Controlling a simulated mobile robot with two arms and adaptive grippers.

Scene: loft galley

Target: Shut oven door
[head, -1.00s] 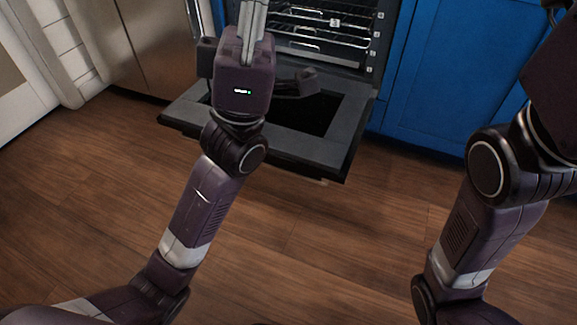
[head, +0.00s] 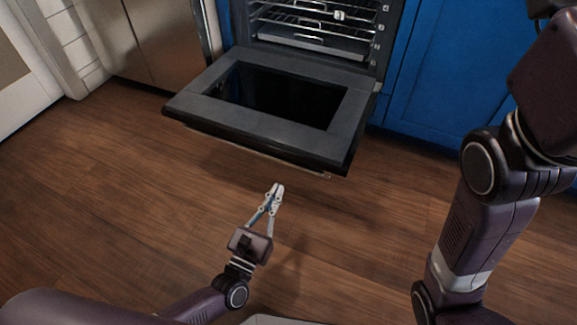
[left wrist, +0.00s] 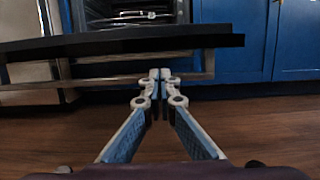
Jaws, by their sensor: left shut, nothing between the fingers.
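The oven door (head: 335,139) is folded down and open, roughly level, with its dark glass inner panel facing up. In the left wrist view the door (left wrist: 220,41) shows edge-on as a dark slab, with its handle bar (left wrist: 90,84) below it. The oven (head: 315,40) behind is open, with wire racks inside. My left gripper (head: 277,188) is shut and empty, in front of the door's front edge and apart from it in the head view. It also shows in the left wrist view (left wrist: 160,75), fingertips together, pointing toward the door. My right gripper is out of view.
Blue cabinets (head: 440,70) stand right of the oven. A steel appliance (head: 160,45) stands to its left. The wooden floor (head: 120,190) in front is clear. My right arm is at the right edge of the head view.

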